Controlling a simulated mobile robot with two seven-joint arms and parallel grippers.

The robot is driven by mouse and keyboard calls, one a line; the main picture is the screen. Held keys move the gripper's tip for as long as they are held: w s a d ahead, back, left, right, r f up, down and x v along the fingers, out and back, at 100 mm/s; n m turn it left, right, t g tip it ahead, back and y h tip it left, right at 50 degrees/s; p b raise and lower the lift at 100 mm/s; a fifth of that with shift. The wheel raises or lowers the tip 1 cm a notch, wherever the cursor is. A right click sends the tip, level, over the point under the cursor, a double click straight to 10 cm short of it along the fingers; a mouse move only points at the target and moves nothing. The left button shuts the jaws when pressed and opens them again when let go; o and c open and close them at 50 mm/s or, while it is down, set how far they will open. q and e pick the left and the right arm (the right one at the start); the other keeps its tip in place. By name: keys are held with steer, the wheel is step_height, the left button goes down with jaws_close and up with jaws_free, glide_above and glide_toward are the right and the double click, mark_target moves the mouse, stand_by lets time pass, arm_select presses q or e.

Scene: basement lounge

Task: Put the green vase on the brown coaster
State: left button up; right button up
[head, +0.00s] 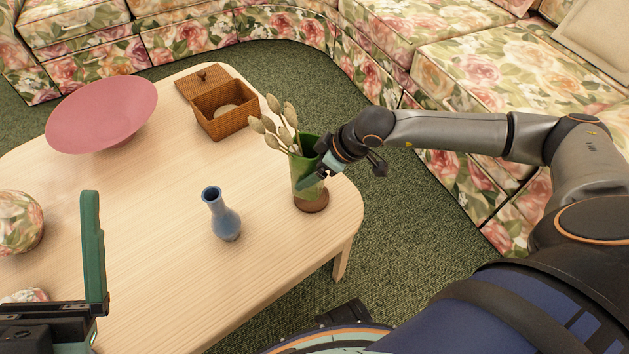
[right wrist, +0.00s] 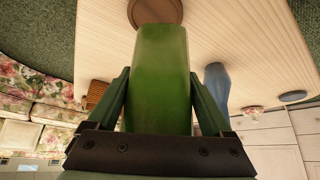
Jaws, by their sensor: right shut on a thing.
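The green vase (head: 303,178) holds several pale dried stems and stands nearly upright at the table's right end in the head view. My right gripper (head: 323,167) is shut on its side; the vase (right wrist: 162,80) fills the space between the fingers in the right wrist view. The round brown coaster (head: 312,205) shows under and in front of the vase's base. In the wrist view the coaster (right wrist: 155,11) lies beyond the vase's base, partly covered. I cannot tell whether they touch. My left gripper (head: 93,250) is at the lower left, empty, one finger visible, set wide.
A blue vase (head: 222,215) stands left of the green vase on the wooden table (head: 160,230). A wicker box (head: 225,112) with its lid off, a pink bowl (head: 102,113) and a floral round vase (head: 18,222) are farther left. A floral sofa (head: 480,75) surrounds the table.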

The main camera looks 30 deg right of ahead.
steer(key=shift+w+d+f, duration=0.25)
steer(key=shift+d+f, duration=0.05)
steer(key=shift+f, duration=0.15)
steer(key=f, duration=0.1)
steer(key=f+b, duration=0.2)
steer(key=f, duration=0.1)
steer(key=shift+w+d, duration=0.2)
steer(key=shift+d, duration=0.05)
steer(key=shift+r, duration=0.15)
steer(key=o, duration=1.2)
steer(key=shift+f, duration=0.2)
steer(key=shift+o, duration=1.2)
steer(key=shift+r, duration=0.1)
steer(key=shift+r, duration=0.1)
